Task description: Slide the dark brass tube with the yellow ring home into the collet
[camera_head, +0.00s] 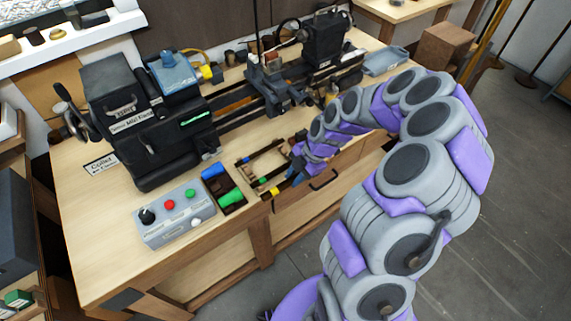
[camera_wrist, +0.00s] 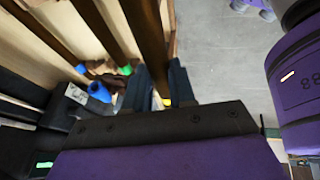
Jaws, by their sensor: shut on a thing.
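In the wrist view, my gripper (camera_wrist: 160,86) is shut on the dark brass tube (camera_wrist: 147,36). The tube runs from the top edge down between the two dark fingers, and its yellow ring (camera_wrist: 166,102) shows low between them. In the head view, my gripper (camera_head: 295,177) is low at the bench's front edge, beside the tube rack (camera_head: 247,160); the yellow ring (camera_head: 274,191) shows just left of it. The collet's mouth cannot be made out; the black headstock (camera_head: 125,120) with a "Collet" label (camera_head: 101,163) stands to the left, apart from the gripper.
Tubes with a green ring (camera_wrist: 127,69) and a blue ring (camera_wrist: 81,68) lie close left of the held one. A blue cylinder (camera_head: 213,170), a green cylinder (camera_head: 231,197) and a grey button box (camera_head: 173,218) are near the front edge. The tailstock (camera_head: 325,42) stands behind.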

